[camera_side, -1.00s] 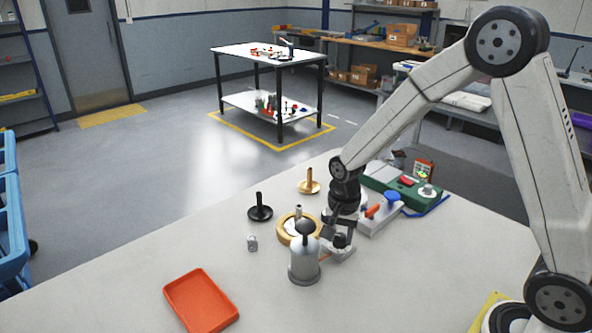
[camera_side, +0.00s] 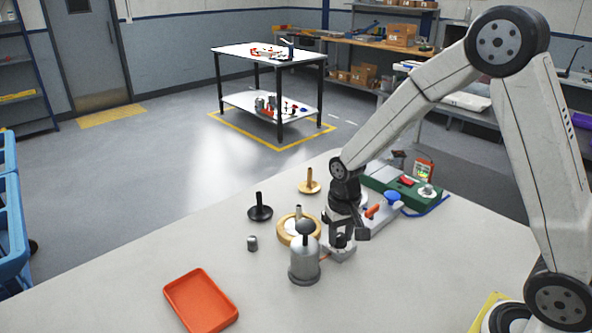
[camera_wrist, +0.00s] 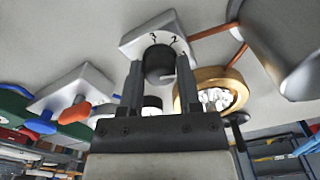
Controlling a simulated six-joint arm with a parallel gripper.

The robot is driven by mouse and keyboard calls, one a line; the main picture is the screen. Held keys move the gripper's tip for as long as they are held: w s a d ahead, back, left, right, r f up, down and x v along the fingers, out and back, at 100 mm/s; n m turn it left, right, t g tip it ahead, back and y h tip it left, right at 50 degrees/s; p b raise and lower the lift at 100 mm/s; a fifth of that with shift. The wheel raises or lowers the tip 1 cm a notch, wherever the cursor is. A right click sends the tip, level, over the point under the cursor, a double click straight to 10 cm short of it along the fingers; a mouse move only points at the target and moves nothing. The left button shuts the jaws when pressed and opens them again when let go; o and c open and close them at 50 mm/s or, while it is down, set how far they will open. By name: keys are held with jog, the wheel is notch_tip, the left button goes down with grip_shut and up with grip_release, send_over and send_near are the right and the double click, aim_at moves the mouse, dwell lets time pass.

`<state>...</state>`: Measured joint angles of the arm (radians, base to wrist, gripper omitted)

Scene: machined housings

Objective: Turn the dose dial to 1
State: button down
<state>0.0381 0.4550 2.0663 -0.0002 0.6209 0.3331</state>
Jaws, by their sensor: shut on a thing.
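The dose dial is a black knob (camera_wrist: 158,60) on a pale square housing (camera_wrist: 133,40). The digits 3 and 2 show on the housing's face beside the knob in the wrist view; no 1 can be made out. My gripper (camera_wrist: 160,72) is shut on the knob, one finger on each side. A pale mark shows on the knob near the fingers, but I cannot tell which number it points to. In the side view, my gripper (camera_side: 346,236) is down over the housing (camera_side: 338,252), and its fingers partly hide the knob.
A grey metal canister (camera_side: 304,265) stands close to the left of the dial. A gold ring-shaped part (camera_side: 284,232) sits behind it. A switch box with an orange lever (camera_side: 373,210) and a green box (camera_side: 372,180) stand behind. An orange tray (camera_side: 203,303) lies front left.

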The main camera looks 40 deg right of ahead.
aim_at(341, 236)
dwell(0.3)
jog(key=shift+c, duration=1.5)
grip_release()
jog(key=shift+r, duration=0.2)
jog(key=shift+r, duration=3.75)
jog(key=s+f+n+t, duration=0.1)
jog(key=s, duration=0.2)
jog(key=s+a+f+n, duration=0.1)
jog(key=s, duration=0.3)
jog(key=s+f+n+t, duration=0.1)
jog(key=s+n, duration=0.1)
jog(key=s, duration=0.1)
jog(key=shift+s+a+f+t, duration=0.25)
jog(key=shift+s+f+t, duration=0.05)
jog(key=shift+f, duration=0.1)
